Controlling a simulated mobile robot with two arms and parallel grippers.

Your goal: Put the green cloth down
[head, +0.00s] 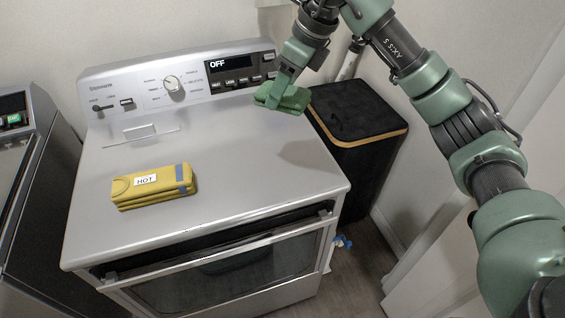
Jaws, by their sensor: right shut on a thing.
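The green cloth (284,98) is a small folded bundle held above the back right corner of the silver machine's top (235,145). My right gripper (282,84) points down and is shut on the cloth. A soft shadow lies on the machine's top below and to the right of the cloth, and the cloth appears to be clear of the surface. My left gripper is not in view.
A folded yellow cloth (153,187) labelled HOT lies on the left front of the top. The control panel (185,82) reading OFF rises along the back. A black hamper (358,110) stands to the right. The top's middle and right are clear.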

